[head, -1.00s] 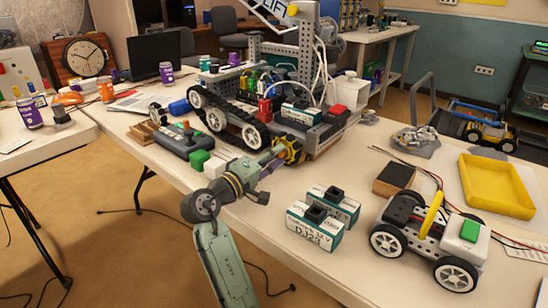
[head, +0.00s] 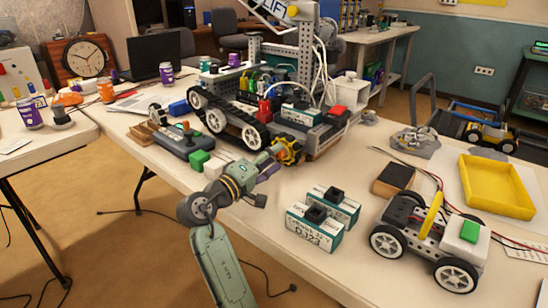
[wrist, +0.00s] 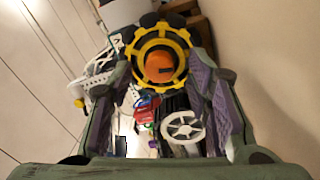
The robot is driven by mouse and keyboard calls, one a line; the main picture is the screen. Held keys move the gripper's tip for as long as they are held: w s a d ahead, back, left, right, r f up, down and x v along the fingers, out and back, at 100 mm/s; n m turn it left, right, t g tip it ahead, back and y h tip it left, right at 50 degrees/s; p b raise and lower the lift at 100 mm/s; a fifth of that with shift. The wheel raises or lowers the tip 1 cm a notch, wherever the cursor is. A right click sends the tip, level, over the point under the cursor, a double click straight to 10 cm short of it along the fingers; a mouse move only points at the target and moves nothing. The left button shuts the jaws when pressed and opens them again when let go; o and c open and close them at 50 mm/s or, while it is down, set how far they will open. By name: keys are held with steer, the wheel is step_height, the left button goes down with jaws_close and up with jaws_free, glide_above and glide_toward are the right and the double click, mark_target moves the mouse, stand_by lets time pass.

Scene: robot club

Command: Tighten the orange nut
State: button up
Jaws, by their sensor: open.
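The orange nut (wrist: 159,67) shows in the wrist view at the centre of a yellow and black toothed wheel (wrist: 140,45). In the head view this wheel (head: 290,150) is at the near end of the tracked robot (head: 250,112). My gripper (wrist: 160,58) is open, with one purple-padded finger on each side of the nut and a gap to it on both sides. In the head view my gripper (head: 272,160) is just in front of the wheel. Whether the fingertips reach as deep as the nut, I cannot tell.
Two battery boxes (head: 314,230) stand right of my arm, beside a white-wheeled cart (head: 430,240). A grey controller (head: 185,141) and green blocks (head: 200,160) lie to the left. A yellow tray (head: 496,187) is at the far right.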

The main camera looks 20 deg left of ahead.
steer(key=v, duration=1.1)
